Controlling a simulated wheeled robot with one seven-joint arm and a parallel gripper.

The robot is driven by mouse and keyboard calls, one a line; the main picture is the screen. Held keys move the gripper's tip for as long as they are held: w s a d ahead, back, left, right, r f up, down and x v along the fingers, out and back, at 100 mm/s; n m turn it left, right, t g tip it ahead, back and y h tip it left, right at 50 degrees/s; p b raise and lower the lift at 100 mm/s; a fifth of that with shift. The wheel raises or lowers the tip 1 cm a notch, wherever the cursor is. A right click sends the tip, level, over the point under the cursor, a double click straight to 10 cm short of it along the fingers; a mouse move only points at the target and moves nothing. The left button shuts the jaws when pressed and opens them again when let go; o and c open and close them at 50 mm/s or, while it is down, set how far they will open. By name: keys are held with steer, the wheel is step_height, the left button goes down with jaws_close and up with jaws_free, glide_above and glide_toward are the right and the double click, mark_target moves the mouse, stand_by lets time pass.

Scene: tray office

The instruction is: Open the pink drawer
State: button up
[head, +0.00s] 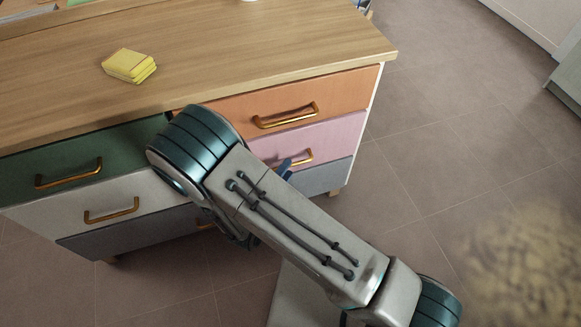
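The pink drawer (338,138) is in the right-hand column of the wooden desk, between the orange drawer above and a grey-blue drawer below. Its front looks flush with its neighbours, so it appears closed. The right part of its brass handle (305,157) shows; my arm hides the left part of the drawer. A small dark blue piece, apparently part of my gripper (284,168), shows beside the handle at the arm's edge. The rest of my gripper is hidden behind my arm. I cannot tell whether it touches the handle or how far its fingers are apart.
The orange drawer (290,105) has its own brass handle. The green drawer (85,165), a white drawer (150,195) and a dark grey one are at left. Yellow sponges or pads (130,66) lie on the desk top (230,50). Tiled floor (440,130) is clear at right.

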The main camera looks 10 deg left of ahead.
steer(key=shift+b+x, duration=0.35)
steer(key=shift+x, duration=1.3)
